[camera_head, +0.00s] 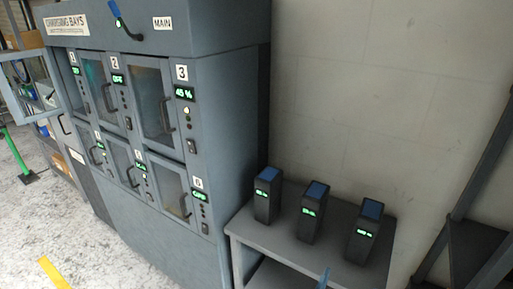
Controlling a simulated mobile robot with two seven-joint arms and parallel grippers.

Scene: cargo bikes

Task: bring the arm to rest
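Neither of my grippers can be made out in the head view. A small blue tip (323,278) shows at the bottom edge, in front of the shelf; I cannot tell what it belongs to. The grey cabinet of numbered bays (235,130) stands at left and centre. The glazed door of bay 1 (30,85) is swung open to the left. The doors of bays 2 (100,92) and 3 (155,105) look closed. A blue-handled lever (118,15) is on the top panel beside the MAIN label (163,23).
Three dark battery packs with blue tops and green displays, left (267,202), middle (311,218) and right (363,240), stand on a grey shelf unit (285,250). A dark metal frame (470,200) is at far right. Floor at lower left (30,225) is mostly clear.

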